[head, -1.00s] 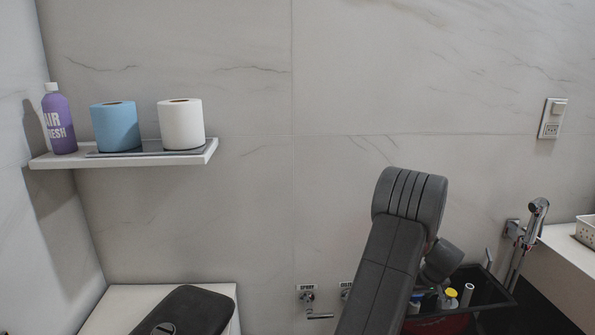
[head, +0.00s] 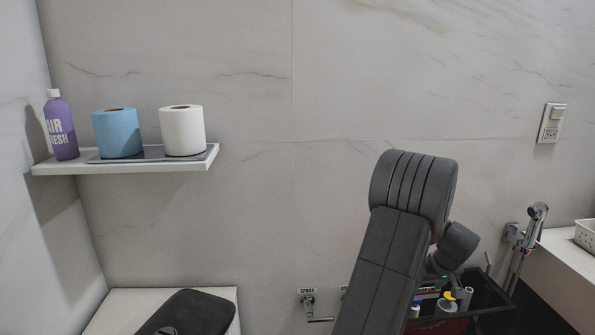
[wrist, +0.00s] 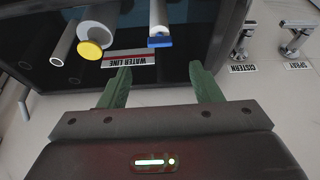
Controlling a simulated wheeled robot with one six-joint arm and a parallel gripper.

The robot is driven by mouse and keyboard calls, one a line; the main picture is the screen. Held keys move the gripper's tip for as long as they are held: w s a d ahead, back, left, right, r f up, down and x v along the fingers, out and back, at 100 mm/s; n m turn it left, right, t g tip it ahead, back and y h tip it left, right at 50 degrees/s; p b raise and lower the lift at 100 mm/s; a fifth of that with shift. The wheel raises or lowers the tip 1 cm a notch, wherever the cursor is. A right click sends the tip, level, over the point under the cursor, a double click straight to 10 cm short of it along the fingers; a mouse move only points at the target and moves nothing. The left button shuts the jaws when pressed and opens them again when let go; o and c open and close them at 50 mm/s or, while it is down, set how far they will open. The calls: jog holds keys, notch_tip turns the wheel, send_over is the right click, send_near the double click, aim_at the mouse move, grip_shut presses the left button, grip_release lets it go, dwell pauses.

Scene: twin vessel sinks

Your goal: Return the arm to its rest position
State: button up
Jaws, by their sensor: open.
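My arm rises in the lower middle of the head view, bent at a grey ribbed joint; my gripper is hidden there behind the arm links. In the wrist view my gripper (wrist: 160,88) shows two green fingers set apart with nothing between them. They point toward a dark open bin (wrist: 200,97) labelled "WATER LINE", and whether they touch it I cannot tell. The same dark bin (head: 490,304) stands right of my arm in the head view.
The bin holds a yellow-capped bottle (wrist: 90,48) and other tubes. Valves labelled "CISTERN" (wrist: 240,50) and "SPRAY" (wrist: 295,38) sit on the wall. A shelf (head: 125,168) carries a purple bottle (head: 62,128), a blue roll (head: 118,134) and a white roll (head: 182,131). A hand sprayer (head: 536,215) hangs right.

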jog(key=v, duration=0.4)
jog(key=b+x, duration=0.1)
jog(key=x, duration=1.2)
jog(key=shift+f+b, duration=0.25)
jog(key=shift+b, duration=0.15)
jog(key=shift+r+m+p, duration=0.3)
jog(key=shift+r+p, duration=0.05)
jog(key=shift+p, duration=0.5)
jog(key=shift+a+r+m+p, duration=0.1)
jog(key=shift+m+p, duration=0.2)
jog(key=shift+p, duration=0.1)
jog(key=m+h+p, duration=0.1)
jog(key=m+p, duration=0.2)
jog(key=shift+h, duration=0.3)
jog(key=shift+a+m+g+h+p, duration=0.1)
jog(key=shift+m+g+h+p, duration=0.2)
jog(key=shift+m+p, duration=0.5)
jog(key=shift+f+m+h+b, duration=0.2)
jog(key=shift+m+b, duration=0.2)
jog(key=shift+m, duration=0.25)
jog(key=shift+f+m+h+b, duration=0.2)
jog(key=shift+m+b, duration=0.15)
jog(key=shift+m, duration=0.3)
jog(key=p+v, duration=0.1)
jog(key=v, duration=1.1)
jog(key=shift+w+g, duration=0.3)
